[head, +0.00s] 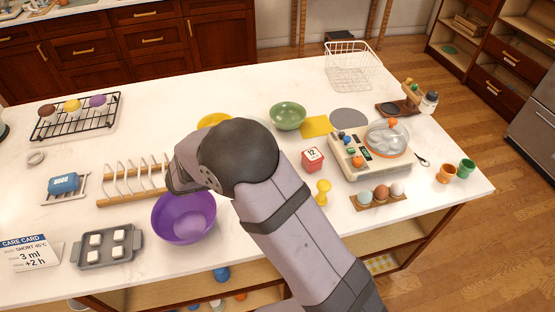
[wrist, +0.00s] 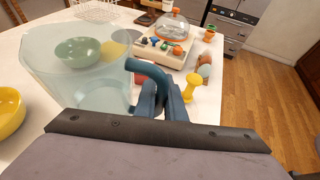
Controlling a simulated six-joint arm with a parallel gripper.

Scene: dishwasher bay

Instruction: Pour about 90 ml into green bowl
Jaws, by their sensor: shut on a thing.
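The green bowl (head: 288,115) stands on the white counter beyond my arm in the head view. In the wrist view the green bowl (wrist: 78,54) shows through the clear wall of a jug. My gripper (wrist: 165,100) is shut on the teal handle of this clear jug (wrist: 105,88). The jug is between the wrist camera and the bowl. I cannot tell how much liquid it holds, and no stream shows. In the head view my arm hides the gripper and most or all of the jug.
A yellow bowl (head: 213,120) and a purple bowl (head: 184,220) stand near my arm. A yellow square (head: 315,126) and a grey disc (head: 349,118) lie right of the green bowl. A device with a clear dome (head: 388,138), an egg holder (head: 380,202) and a wire basket (head: 350,70) are further right.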

